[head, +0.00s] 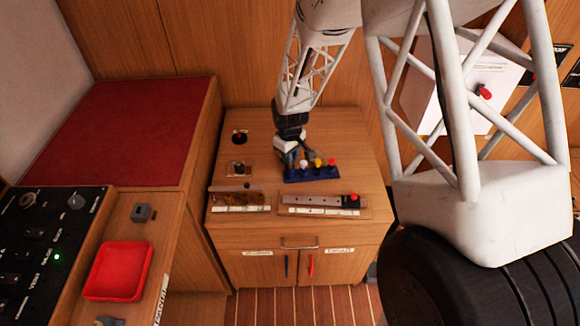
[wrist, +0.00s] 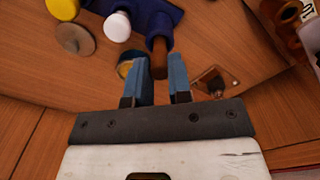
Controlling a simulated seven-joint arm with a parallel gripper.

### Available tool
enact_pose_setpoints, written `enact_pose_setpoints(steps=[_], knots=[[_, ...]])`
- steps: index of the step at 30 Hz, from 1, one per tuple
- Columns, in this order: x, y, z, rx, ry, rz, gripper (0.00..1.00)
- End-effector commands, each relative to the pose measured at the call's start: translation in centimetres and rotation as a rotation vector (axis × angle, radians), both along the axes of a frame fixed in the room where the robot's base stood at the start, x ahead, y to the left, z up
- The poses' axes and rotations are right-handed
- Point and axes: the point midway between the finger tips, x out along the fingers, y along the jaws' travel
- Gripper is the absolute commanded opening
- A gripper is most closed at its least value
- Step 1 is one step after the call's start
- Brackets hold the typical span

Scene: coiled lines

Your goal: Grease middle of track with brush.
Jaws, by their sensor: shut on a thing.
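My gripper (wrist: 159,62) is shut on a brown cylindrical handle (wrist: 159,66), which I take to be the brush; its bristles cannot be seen. The handle is at the end of a dark blue rack (wrist: 168,14), and I cannot tell whether it is still seated there. In the head view my gripper (head: 288,163) is at the left end of the blue rack (head: 312,174) on the cabinet top. Two tracks lie in front: a left one (head: 235,199) and a right one (head: 315,201) with a red knob (head: 352,200) at its right end.
White (head: 303,165), yellow (head: 318,162) and red (head: 331,163) knobs stand in the rack, close right of my gripper. A small square fitting (head: 239,168) and a round dark one (head: 239,137) are on the left. A red tray (head: 119,271) is at lower left.

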Motion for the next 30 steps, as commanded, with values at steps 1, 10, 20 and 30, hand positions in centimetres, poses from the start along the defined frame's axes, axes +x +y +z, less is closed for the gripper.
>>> enact_pose_setpoints(steps=[1, 10, 20, 30], knots=[[0.0, 0.0, 0.2, 0.001, -0.001, 0.000, 0.00], [0.0, 0.0, 1.8, 0.000, 0.000, 0.000, 0.00], [0.0, 0.0, 3.6, 0.000, 0.000, 0.000, 0.00], [0.0, 0.0, 5.6, 0.000, -0.001, 0.000, 0.00]])
